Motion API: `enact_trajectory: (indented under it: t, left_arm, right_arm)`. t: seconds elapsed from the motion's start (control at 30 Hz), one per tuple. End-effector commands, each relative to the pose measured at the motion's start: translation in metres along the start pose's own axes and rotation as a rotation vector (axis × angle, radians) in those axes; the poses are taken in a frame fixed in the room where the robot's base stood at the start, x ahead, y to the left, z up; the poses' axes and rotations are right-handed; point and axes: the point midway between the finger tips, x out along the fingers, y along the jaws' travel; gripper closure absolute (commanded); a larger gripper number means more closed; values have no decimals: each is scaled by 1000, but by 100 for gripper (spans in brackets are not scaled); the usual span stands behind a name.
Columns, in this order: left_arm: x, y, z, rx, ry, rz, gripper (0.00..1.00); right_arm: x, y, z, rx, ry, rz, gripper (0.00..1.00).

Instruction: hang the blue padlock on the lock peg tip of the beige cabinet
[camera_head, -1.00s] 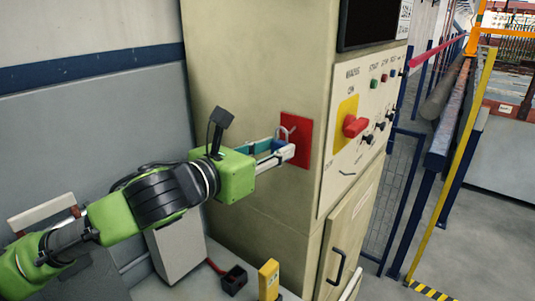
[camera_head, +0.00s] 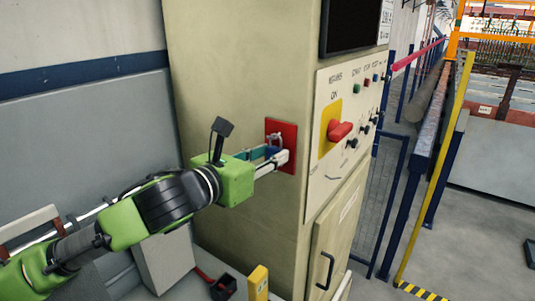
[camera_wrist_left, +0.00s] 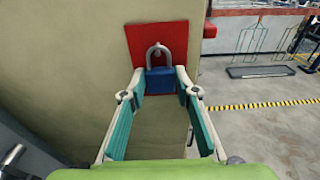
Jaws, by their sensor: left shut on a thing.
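The blue padlock (camera_wrist_left: 161,80) with its grey shackle up is between the fingertips of my left gripper (camera_wrist_left: 162,88). In the head view the padlock (camera_head: 271,152) is mostly hidden by the fingers. My left gripper (camera_head: 280,158) is shut on it, in front of the red plate (camera_head: 287,129) on the side of the beige cabinet (camera_head: 240,80). In the wrist view the shackle overlaps the red plate (camera_wrist_left: 176,38). My right gripper is not in view.
The cabinet's front has a red rotary switch (camera_head: 340,131), several buttons and a door handle (camera_head: 325,270). A yellow block (camera_head: 258,282) and a small black box (camera_head: 224,287) stand below my left arm. A blue railing runs at the right.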

Motion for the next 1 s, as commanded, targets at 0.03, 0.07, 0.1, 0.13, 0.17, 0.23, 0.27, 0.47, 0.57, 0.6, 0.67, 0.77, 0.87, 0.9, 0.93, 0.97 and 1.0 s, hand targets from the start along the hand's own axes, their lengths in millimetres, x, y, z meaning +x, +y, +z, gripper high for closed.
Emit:
enact_trajectory:
  t: [0.03, 0.07, 0.1, 0.13, 0.17, 0.23, 0.27, 0.47, 0.57, 0.6, 0.67, 0.77, 0.87, 0.9, 0.93, 0.97, 1.0]
  left_arm:
    - [0, 0, 0, 0, -1, 0, 94]
    - [0, 0, 0, 0, -1, 0, 94]
    - [0, 0, 0, 0, -1, 0, 94]
    - [0, 0, 0, 0, -1, 0, 94]
    - [0, 0, 0, 0, 0, 0, 94]
    - [0, 0, 0, 0, 0, 0, 94]
    - [0, 0, 0, 0, 0, 0, 94]
    - [0, 0, 0, 0, -1, 0, 61]
    - [0, 0, 0, 0, 0, 0, 52]
    - [0, 0, 0, 0, 0, 0, 52]
    - [0, 0, 0, 0, 0, 0, 52]
    - [0, 0, 0, 0, 0, 0, 52]
    - [-1, 0, 0, 0, 1, 1, 52]
    - [-3, 0, 0, 0, 1, 0, 52]
    - [-5, 0, 0, 0, 0, 0, 52]
    - [-8, 1, 0, 0, 0, 1, 52]
    - [-12, 1, 0, 1, 0, 2, 52]
  right_arm:
    - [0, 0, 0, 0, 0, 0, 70]
    - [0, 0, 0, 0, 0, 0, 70]
    - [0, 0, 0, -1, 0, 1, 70]
    - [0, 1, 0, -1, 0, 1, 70]
    - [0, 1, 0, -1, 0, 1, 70]
    - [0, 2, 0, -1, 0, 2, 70]
    - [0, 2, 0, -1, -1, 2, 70]
    - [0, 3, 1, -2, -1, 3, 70]
    - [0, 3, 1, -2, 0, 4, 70]
    - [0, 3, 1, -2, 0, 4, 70]
    - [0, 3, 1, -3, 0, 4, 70]
    - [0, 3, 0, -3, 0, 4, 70]
    - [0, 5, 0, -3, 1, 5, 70]
    - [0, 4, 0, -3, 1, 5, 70]
    - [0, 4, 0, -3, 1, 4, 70]
    - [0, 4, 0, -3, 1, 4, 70]
    - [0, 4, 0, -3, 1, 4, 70]
